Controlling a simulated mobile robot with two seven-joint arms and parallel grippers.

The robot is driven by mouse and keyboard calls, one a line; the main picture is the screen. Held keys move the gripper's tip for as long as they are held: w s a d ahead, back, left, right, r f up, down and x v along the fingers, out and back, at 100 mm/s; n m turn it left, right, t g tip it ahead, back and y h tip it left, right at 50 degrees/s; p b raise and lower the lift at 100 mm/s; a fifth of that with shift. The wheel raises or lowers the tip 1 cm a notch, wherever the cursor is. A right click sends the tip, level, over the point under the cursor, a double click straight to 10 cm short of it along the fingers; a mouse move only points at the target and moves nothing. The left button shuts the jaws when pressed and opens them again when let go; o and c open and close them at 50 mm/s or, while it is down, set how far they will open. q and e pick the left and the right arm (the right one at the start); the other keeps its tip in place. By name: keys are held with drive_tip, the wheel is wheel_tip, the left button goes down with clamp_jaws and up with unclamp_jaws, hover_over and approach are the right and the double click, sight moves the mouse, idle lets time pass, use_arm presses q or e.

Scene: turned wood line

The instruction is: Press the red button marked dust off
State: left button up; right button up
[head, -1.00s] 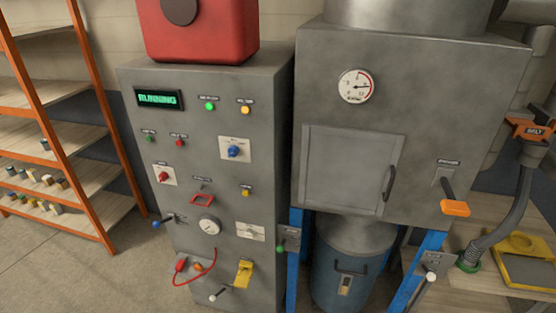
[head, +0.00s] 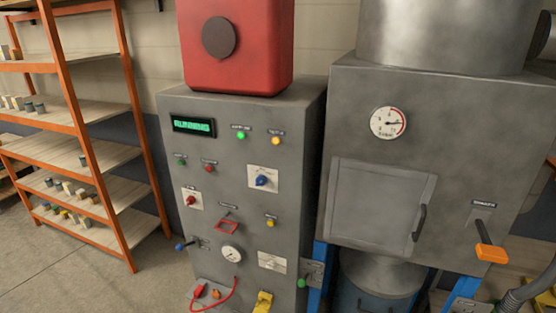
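The grey control cabinet (head: 225,135) stands in the middle of the head view. A small red button (head: 209,168) sits on its upper left face, right of a small green button (head: 181,162). The label above the red button is too small to read surely. A red switch knob (head: 191,200) on a pale plate is lower left of it. The green display (head: 193,125) above is lit. Neither of my grippers is in view.
A red box (head: 240,70) stands on the cabinet. A blue-ended lever (head: 183,246) and a red cable (head: 235,295) stick out low on its front. A large grey machine (head: 345,120) with an orange-handled lever (head: 491,253) stands at right, orange shelving (head: 125,130) at left. Floor between looks clear.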

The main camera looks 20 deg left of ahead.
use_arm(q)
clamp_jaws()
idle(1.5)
